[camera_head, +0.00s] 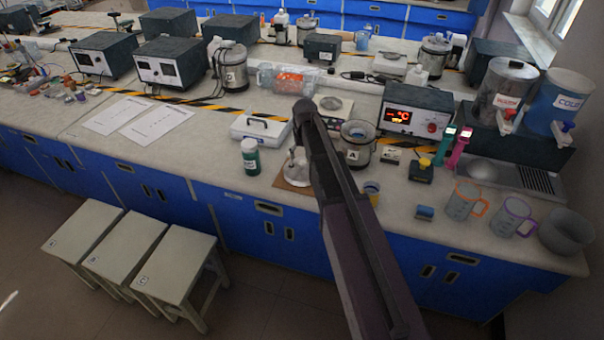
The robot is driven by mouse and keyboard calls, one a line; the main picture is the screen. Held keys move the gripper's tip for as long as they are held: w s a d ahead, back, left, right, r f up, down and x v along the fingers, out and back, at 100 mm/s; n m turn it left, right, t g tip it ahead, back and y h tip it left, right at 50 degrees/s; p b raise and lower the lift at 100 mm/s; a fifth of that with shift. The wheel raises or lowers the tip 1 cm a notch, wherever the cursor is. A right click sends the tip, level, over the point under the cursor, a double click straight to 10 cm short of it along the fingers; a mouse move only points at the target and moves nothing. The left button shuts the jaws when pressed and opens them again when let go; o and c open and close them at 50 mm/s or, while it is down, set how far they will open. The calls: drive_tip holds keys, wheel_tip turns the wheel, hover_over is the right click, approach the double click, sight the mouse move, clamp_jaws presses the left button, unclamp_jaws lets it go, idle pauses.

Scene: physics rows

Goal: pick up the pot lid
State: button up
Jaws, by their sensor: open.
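A round, pale metal piece with a raised knob-like top (296,170) sits on a brown board (288,186) at the bench's front edge, just left of my arm. It looks like a lid, but is too small to be sure. My dark arm crosses the picture from the bottom to the middle of the bench. My gripper's fingers cannot be made out.
A heater box with a red display (416,113) is behind the pot. Beakers (463,202) and a grey bowl (567,232) are at right. Stools (175,265) stand in front.

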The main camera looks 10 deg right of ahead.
sight(302, 162)
drive_tip(key=shift+f, duration=0.1)
drive_tip(key=shift+w+f+b, duration=0.15)
drive_tip(key=shift+f+b, duration=1.1)
drive_tip(key=shift+b, duration=0.05)
drive_tip(key=shift+w+f+b, duration=0.1)
drive_tip(key=shift+f+b, duration=1.15)
drive_tip(key=shift+b, duration=0.05)
clamp_jaws()
